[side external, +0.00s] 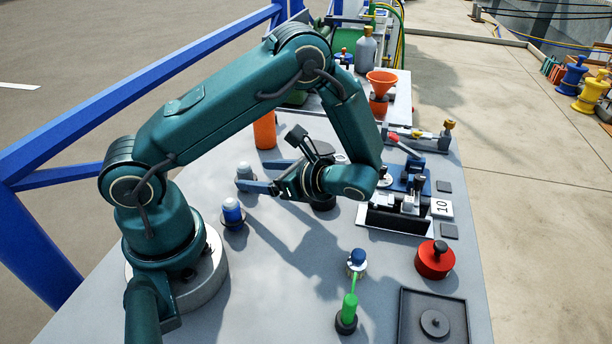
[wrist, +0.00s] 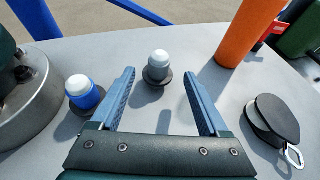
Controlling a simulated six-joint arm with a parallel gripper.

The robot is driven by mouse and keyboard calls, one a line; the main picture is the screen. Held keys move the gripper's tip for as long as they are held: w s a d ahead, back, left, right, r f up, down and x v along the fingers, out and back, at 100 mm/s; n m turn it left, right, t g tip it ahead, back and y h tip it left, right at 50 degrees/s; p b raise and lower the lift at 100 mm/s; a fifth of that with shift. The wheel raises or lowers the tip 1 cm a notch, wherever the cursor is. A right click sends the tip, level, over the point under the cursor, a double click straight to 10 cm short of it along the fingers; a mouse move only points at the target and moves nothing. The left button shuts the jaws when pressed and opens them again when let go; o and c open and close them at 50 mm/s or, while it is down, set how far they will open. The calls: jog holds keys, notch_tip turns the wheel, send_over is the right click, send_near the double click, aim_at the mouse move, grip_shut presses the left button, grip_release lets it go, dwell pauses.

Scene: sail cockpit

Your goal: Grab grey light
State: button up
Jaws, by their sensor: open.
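The grey light (wrist: 158,65) stands upright on the table, with a pale domed top, a grey body and a dark round base. In the wrist view it sits midway between my fingertips, with clear space on both sides. It also shows in the side view (side external: 244,170), at the finger ends. My gripper (side external: 251,174) is open, its two blue fingers pointing left toward the light. I cannot tell how far the tips reach around it.
A blue light (wrist: 84,94) with a white top stands left of the fingers. An orange cylinder (wrist: 249,32) and a dark round pulley-like part (wrist: 270,120) with a metal loop stand at the right. A green-handled item (side external: 348,308) and a red round part (side external: 435,259) are farther along the table.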

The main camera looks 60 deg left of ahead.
aim_at(250, 175)
jog(key=shift+x, duration=2.6)
jog(key=shift+s+d, duration=0.1)
jog(key=shift+s, duration=0.05)
jog(key=c, duration=1.2)
